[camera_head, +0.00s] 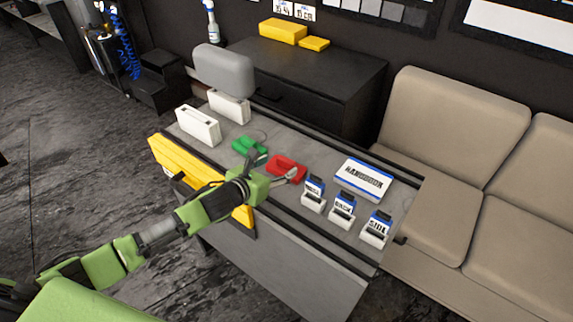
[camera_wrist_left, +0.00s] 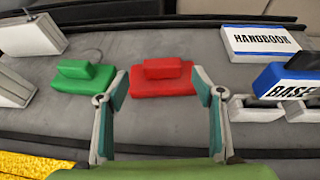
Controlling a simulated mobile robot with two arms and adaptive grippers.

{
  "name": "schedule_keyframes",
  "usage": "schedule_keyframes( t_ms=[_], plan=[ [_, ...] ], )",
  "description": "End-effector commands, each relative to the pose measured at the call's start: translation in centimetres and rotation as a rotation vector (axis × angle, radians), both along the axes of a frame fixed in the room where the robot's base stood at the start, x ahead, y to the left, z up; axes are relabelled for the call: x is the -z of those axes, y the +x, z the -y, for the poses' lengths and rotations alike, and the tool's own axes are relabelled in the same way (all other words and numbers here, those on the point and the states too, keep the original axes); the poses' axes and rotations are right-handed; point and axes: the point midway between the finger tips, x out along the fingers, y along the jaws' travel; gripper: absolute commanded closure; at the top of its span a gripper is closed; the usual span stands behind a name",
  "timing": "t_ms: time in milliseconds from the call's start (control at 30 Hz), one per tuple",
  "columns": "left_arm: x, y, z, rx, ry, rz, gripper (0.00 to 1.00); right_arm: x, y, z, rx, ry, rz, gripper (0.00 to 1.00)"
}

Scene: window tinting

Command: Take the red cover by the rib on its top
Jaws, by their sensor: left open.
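The red cover (camera_head: 287,169) lies on the grey table top, right of the green cover. In the left wrist view the red cover (camera_wrist_left: 161,80) shows a raised rib (camera_wrist_left: 163,67) along its top. The green cover (camera_wrist_left: 82,78) has a similar rib and also shows in the head view (camera_head: 249,147). My left gripper (camera_head: 274,166) is at the near side of the red cover and partly hides it. Its fingers (camera_wrist_left: 161,84) are spread wide, framing the cover in the wrist view with nothing between them. I cannot tell whether a finger touches the cover. My right gripper is not in view.
Several labelled blue blocks in white holders (camera_head: 342,210) and a handbook box (camera_head: 364,180) stand right of the cover. White cases (camera_head: 199,126) stand at the table's left end. A yellow case (camera_head: 180,170) is at its near side. A beige sofa (camera_head: 440,130) is at right.

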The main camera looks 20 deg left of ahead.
Motion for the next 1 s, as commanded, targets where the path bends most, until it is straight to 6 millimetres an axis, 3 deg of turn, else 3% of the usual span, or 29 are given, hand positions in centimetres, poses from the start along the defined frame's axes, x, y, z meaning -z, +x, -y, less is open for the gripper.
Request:
schedule_keyframes(
  t_ms=[267, 500, 833, 867, 1000],
  plan=[
    [0.3, 2.1, 0.8, -0.002, -0.004, 0.000, 0.39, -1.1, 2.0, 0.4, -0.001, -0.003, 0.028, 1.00],
    [1.4, 4.5, 1.5, -0.001, -0.001, 0.000, 0.39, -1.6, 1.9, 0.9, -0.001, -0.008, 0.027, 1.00],
    [1.7, 4.9, 1.7, 0.001, 0.000, 0.000, 0.39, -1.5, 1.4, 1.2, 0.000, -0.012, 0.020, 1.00],
    [1.7, 4.9, 1.7, 0.001, 0.000, 0.000, 0.42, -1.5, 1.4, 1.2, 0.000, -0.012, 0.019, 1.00],
    [1.8, 4.9, 1.6, 0.000, 0.000, 0.000, 0.78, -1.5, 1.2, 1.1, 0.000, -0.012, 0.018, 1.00]
  ],
)
